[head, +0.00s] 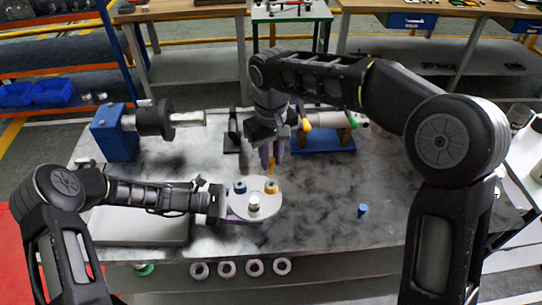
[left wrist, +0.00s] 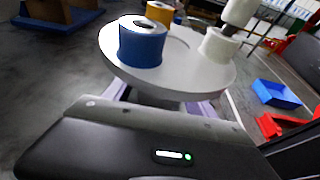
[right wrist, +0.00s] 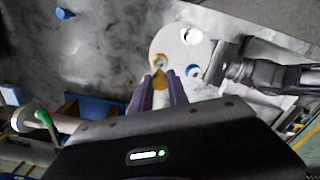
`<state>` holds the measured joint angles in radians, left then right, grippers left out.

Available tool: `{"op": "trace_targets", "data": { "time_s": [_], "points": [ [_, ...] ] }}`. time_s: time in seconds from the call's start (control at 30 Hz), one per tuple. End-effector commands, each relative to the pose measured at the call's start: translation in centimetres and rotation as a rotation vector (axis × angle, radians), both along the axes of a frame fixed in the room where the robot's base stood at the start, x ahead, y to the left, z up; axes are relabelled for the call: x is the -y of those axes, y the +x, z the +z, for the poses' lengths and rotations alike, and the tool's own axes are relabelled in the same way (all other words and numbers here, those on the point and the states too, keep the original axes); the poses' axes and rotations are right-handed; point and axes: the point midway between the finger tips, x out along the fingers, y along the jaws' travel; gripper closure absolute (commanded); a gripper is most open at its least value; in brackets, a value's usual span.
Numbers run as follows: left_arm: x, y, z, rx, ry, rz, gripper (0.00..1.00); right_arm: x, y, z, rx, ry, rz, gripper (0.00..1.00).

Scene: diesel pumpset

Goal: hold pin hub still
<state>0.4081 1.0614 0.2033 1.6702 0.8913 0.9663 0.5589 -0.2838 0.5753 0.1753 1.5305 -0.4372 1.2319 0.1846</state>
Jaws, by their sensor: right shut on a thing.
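The pin hub is a round white plate (head: 255,208) near the table's front, carrying a blue collar (head: 240,188), a yellow collar (head: 271,187) and a white collar (head: 254,202). My left gripper (head: 224,206) is at its left edge. In the left wrist view its purple fingers (left wrist: 158,100) stand apart under the plate, either side of the hub's lower part; the plate hides any contact. My right gripper (head: 273,158) points down above the yellow collar, shut on a slim yellow piece (head: 272,167). In the right wrist view its fingers (right wrist: 160,85) reach the plate's edge.
A blue stand (head: 116,135) with a dark shaft piece is at back left. A blue-based stand (head: 325,141) is behind my right gripper. A small blue piece (head: 362,210) lies at right. A pale tray (head: 140,228) lies under my left arm. The table's right front is mostly clear.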

Motion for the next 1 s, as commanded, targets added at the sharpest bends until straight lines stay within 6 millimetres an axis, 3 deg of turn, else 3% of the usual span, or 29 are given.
{"op": "trace_targets", "data": {
  "time_s": [0.5,0.53,0.7,1.0],
  "points": [
    [-0.01,0.01,0.01,0.0,0.0,0.0,0.78,0.0,0.01,0.02,0.0,0.0,0.0,1.0],
    [-0.01,0.02,0.01,0.0,0.0,0.0,0.43,0.0,0.01,0.02,0.0,0.0,0.0,1.0],
    [-0.01,0.01,0.01,0.0,0.0,0.0,0.31,0.0,0.01,0.02,0.001,0.0,0.0,1.0],
    [-0.01,0.0,0.01,0.0,0.0,0.0,0.31,0.0,0.01,0.02,0.0,0.0,0.0,1.0]
  ]
}}
